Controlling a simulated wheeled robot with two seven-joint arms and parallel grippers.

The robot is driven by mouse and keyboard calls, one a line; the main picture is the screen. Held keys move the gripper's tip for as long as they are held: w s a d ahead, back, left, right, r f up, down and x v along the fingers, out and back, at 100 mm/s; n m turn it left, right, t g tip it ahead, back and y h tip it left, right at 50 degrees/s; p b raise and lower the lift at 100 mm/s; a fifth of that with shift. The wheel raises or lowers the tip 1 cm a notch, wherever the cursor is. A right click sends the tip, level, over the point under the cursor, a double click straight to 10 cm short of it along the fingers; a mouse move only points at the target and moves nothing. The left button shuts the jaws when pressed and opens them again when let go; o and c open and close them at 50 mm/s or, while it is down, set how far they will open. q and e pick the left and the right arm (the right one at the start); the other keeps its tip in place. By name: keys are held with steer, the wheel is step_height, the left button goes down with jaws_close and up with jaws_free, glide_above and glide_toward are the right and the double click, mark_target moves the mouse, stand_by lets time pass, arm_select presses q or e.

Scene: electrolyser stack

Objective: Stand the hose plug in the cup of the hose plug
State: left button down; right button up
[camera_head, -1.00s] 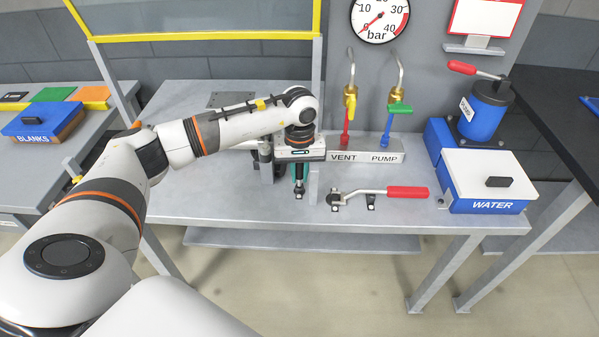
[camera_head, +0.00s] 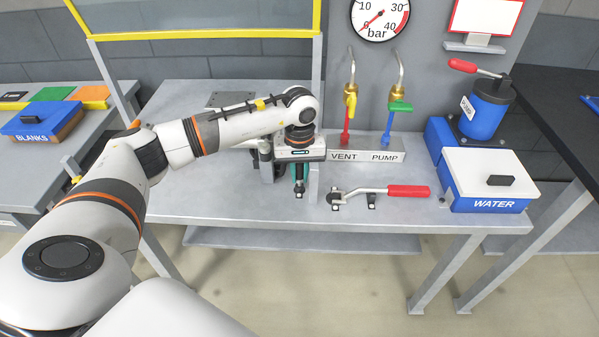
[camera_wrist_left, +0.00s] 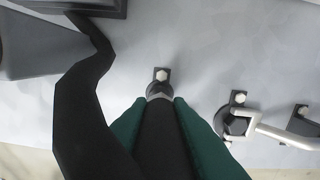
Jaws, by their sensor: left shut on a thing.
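My left gripper (camera_head: 299,180) is over the front part of the grey bench, pointing down. Its green fingers are shut on the black hose plug (camera_wrist_left: 165,140), which shows between them in the left wrist view. A dark hose (camera_wrist_left: 85,105) curves along the plug's left side in that view. The plug's grey lower end is at a small dark bolted mount (camera_wrist_left: 161,75), which looks like the cup. The fingers and plug hide most of it, and I cannot tell whether the plug is inside it or just above. My right gripper is not in view.
A red-handled lever clamp (camera_head: 395,191) lies right of the gripper. Behind stands the VENT and PUMP block (camera_head: 375,150) with two valves. A blue WATER box (camera_head: 488,183) is at the right. The bench front edge is close; its left part is clear.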

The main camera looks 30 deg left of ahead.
arm_select(q)
steer(key=shift+r, duration=0.15)
stand_by(0.3)
steer(key=c, duration=1.3)
jaws_free()
steer(key=shift+o, duration=0.2)
steer(key=shift+r, duration=0.15)
step_height(320, 180, up, 12)
steer(key=shift+f+b, duration=0.1)
steer(key=shift+b, duration=0.3)
